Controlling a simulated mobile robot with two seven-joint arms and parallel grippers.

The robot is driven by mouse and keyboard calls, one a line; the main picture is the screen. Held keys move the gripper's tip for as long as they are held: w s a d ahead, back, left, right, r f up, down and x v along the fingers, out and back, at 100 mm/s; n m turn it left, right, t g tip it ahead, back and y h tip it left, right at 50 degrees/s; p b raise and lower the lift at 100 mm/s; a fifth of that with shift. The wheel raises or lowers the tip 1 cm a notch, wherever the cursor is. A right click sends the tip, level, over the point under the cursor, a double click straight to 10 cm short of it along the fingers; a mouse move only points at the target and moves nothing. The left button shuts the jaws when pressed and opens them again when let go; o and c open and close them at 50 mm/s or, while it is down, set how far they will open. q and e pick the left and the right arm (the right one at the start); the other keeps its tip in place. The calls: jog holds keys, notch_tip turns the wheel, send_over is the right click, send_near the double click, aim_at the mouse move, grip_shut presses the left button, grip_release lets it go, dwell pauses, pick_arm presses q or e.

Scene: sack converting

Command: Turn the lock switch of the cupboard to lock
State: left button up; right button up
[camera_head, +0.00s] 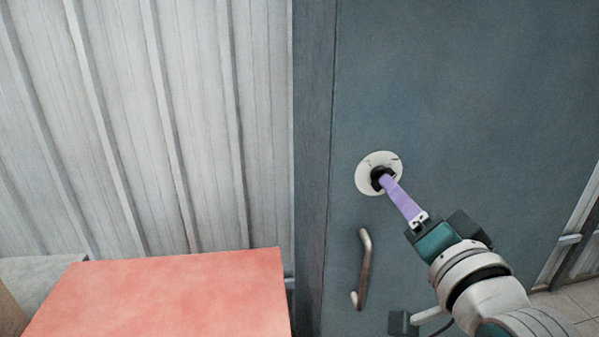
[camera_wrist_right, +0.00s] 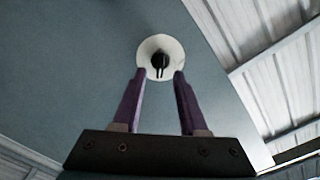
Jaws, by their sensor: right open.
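The cupboard (camera_head: 470,110) is dark grey-blue, and its front fills the right half of the head view. A round white plate with a black lock switch (camera_head: 378,172) sits on it. The switch also shows in the right wrist view (camera_wrist_right: 160,62), between and just beyond my fingertips. My right gripper (camera_head: 385,182) has long purple fingers pointing at the switch. In the right wrist view its fingers are open, one on each side of the switch. I cannot tell whether they touch it. In the head view the fingers partly cover the switch. My left gripper is not in view.
A metal door handle (camera_head: 364,268) stands out from the cupboard front below the switch, left of my right arm. A red-topped surface (camera_head: 170,295) lies at the lower left. A pale ribbed wall (camera_head: 130,120) stands behind it. Open floor shows at the lower right.

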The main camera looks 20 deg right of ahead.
aim_at(379, 171)
jog(key=shift+x, duration=1.5)
jog(key=shift+c, duration=0.2)
grip_shut()
